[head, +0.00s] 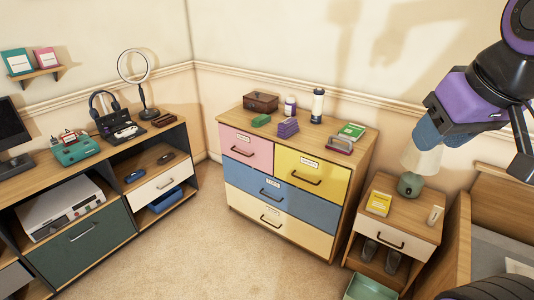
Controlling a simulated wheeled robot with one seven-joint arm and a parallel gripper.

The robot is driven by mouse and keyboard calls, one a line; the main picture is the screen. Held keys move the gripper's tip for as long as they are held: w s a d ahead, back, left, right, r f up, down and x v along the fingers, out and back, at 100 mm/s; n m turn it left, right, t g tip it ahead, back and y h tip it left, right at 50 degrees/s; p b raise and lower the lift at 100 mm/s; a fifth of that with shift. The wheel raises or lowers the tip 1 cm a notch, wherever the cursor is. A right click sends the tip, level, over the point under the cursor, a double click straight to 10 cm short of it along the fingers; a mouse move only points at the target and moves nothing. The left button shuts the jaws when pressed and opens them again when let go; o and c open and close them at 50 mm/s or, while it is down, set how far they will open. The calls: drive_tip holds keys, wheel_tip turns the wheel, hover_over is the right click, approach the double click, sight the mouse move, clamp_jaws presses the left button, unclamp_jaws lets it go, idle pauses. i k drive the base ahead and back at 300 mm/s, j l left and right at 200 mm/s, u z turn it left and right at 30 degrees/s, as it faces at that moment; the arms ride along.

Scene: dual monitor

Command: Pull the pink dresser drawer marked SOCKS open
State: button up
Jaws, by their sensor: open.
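The dresser (362,166) stands in the middle with a wooden top. Its pink drawer (246,149) is at the upper left, shut, with a dark bar handle (242,151) and a small white label (243,136) too small to read. A yellow drawer (311,173) is to its right, with a blue drawer (282,198) and a pale yellow drawer (280,223) below; all look shut. My gripper (428,128) is at the upper right, purple with blue-grey fingers, high and well to the right of the pink drawer. It is open, with nothing seen in it.
A brown box (261,102), bottles and small items stand on the dresser top. A nightstand (399,230) with a lamp (414,170) is at the right, beside a bed (490,230). A green bin (370,287) sits on the floor. Carpet before the dresser (200,245) is clear; a desk unit (100,185) is left.

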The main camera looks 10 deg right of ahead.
sight(258, 152)
drive_tip(key=i+j, duration=0.25)
drive_tip(key=i, duration=0.2)
drive_tip(key=i+j+u, duration=0.1)
drive_tip(key=i, duration=0.4)
drive_tip(key=i+j, duration=0.3)
drive_tip(key=i, duration=0.15)
drive_tip(key=i+j+u, duration=0.15)
drive_tip(key=i+j, duration=0.5)
drive_tip(key=i, duration=0.1)
